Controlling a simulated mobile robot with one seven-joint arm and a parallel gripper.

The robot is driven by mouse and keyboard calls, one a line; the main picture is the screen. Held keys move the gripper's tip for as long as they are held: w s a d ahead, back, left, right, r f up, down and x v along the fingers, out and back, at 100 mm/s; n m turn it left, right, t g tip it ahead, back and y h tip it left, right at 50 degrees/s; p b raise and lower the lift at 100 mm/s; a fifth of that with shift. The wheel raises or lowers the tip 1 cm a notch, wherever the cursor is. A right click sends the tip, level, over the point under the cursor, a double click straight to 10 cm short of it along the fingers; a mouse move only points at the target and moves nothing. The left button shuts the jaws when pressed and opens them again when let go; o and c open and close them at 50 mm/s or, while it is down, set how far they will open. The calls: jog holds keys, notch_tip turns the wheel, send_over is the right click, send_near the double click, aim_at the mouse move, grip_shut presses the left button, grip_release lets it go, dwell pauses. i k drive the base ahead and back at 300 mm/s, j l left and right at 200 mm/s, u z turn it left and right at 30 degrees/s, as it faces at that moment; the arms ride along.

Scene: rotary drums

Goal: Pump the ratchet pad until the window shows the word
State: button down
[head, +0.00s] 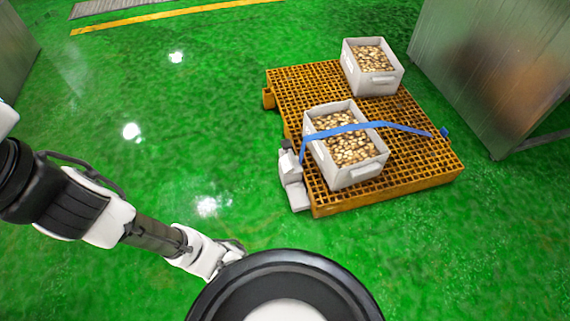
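A white and grey ratchet unit (292,178) is at the left side of the orange pallet, near its front corner. One end of a blue strap (345,129) comes down beside it. I cannot make out a pad, a window or any word on the unit at this size. My arm reaches in from the left, and my gripper (234,250) is low in the picture, below and left of the ratchet unit and apart from it. It is small and partly hidden by a round black part of mine, so its fingers cannot be read.
The orange grid pallet (420,150) bears two white crates of small tan pieces: a near crate (357,175) under the strap and a far crate (374,84). A blue anchor (444,133) is at the right edge. A metal cabinet (490,75) stands right. Green floor (190,130) is clear to the left.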

aim_at(286, 144)
jog(key=i+l, duration=0.35)
jog(key=l, duration=0.15)
jog(key=i+l, duration=0.7)
jog(key=l, duration=0.25)
jog(key=u, duration=1.75)
jog(key=i+l, duration=0.1)
jog(key=l, duration=0.2)
jog(key=i+l, duration=0.1)
jog(key=l, duration=0.25)
